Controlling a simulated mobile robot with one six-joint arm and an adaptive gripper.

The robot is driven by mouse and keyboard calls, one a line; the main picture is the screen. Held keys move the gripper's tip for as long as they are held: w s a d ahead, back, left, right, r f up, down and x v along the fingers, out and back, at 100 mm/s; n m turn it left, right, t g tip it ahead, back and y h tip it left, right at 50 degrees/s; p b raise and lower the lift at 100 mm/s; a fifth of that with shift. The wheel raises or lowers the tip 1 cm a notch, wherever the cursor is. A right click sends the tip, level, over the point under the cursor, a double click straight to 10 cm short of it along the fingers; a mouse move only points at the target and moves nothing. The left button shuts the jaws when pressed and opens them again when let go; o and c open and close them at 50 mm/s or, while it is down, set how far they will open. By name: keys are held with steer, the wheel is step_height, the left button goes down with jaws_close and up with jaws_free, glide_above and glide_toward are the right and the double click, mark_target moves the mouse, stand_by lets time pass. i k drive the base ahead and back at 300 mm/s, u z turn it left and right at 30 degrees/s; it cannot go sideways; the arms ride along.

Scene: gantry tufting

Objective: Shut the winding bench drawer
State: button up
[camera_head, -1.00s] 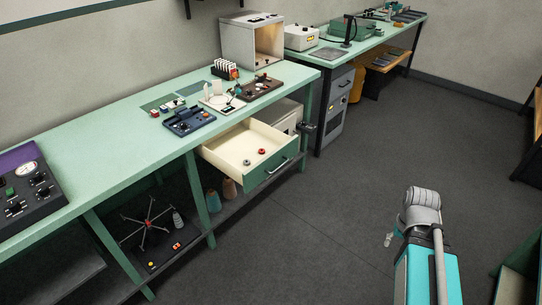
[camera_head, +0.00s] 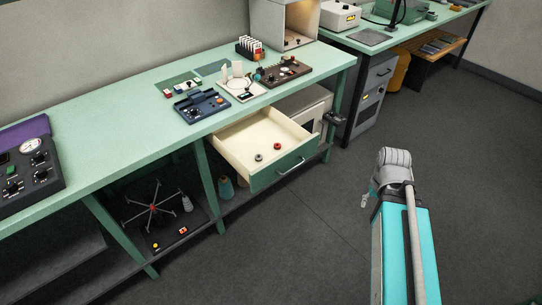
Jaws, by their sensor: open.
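The winding bench drawer (camera_head: 284,170) is pulled well out from under the green bench top (camera_head: 110,130). It has a green front with a bar handle (camera_head: 291,166) and a cream inside. A small grey ring (camera_head: 258,157) and a small red ring (camera_head: 277,146) lie in it. My arm reaches up from the lower right, apart from the drawer. My gripper (camera_head: 366,200) shows only as a small grey part left of the arm's end, mostly hidden behind it. It is open, over the floor right of the drawer, and touches nothing that I can see.
A dark clamp-like part (camera_head: 334,118) sticks out at the bench's right end. A grey cabinet (camera_head: 370,98) stands beyond. Instruments, including a blue box (camera_head: 202,106), stand on the bench. The grey floor (camera_head: 320,240) between drawer and arm is clear.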

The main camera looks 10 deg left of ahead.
mark_target(239, 141)
steer(key=u, duration=0.35)
steer(key=i, duration=0.65)
steer(key=k, duration=0.75)
steer(key=u, duration=0.2)
